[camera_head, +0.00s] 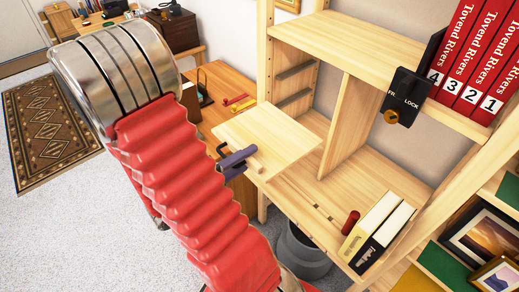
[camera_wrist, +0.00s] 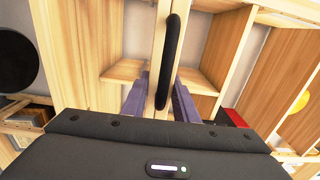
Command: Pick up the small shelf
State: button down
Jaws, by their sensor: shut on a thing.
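The small shelf (camera_head: 268,138) is a flat, pale wooden board, held out at the front of a tall wooden shelving unit. My gripper (camera_head: 240,158) has purple fingers closed on the board's near left edge. In the wrist view the small shelf (camera_wrist: 155,88) appears nearly edge-on, between the purple fingers (camera_wrist: 160,103). A black curved bar (camera_wrist: 170,60) runs along its near edge. The far side of the board overlaps the unit in the head view, and I cannot tell whether it touches the unit.
The shelving unit (camera_head: 343,120) has an upright divider and side rails. Books (camera_head: 375,232) and a red cylinder (camera_head: 350,223) are on its lower board. Red volumes (camera_head: 475,60) and a black lock box (camera_head: 405,95) are at upper right. A grey bin (camera_head: 303,250) stands below.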

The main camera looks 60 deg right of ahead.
jog(key=v, duration=0.6)
